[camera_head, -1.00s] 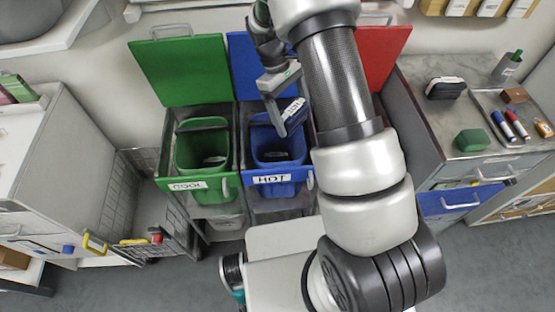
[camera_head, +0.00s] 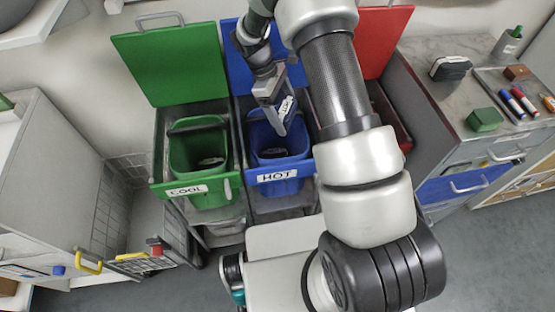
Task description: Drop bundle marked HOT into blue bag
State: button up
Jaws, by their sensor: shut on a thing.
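My gripper (camera_head: 275,103) is shut on a dark blue bundle (camera_head: 283,123) with a white label that appears to read HOT. The bundle hangs tilted, over the mouth of the blue bag (camera_head: 265,179). From this angle I cannot tell whether its lower end is inside the opening. The blue bag sits in the middle bin frame, under a raised blue lid (camera_head: 237,60), with a white HOT label on its front. Something dark lies at the bottom of the bag. The gripper and bundle hide part of its far rim.
A green bin (camera_head: 205,198) labelled COOL stands left of the blue one, its lid raised. A red lid (camera_head: 383,40) rises on the right, its bin mostly hidden by my arm. A wire basket (camera_head: 130,225) stands left. A cluttered counter (camera_head: 450,115) is at right.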

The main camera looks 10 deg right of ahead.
aim_at(280, 105)
notch_tip(280, 105, down, 2)
jog(key=shift+f+b, duration=0.1)
jog(key=shift+b, duration=0.3)
jog(key=o, duration=1.1)
jog(key=v, duration=0.7)
jog(key=shift+w+a+r+p, duration=0.1)
jog(key=shift+r+p, duration=0.2)
jog(key=shift+r, duration=0.1)
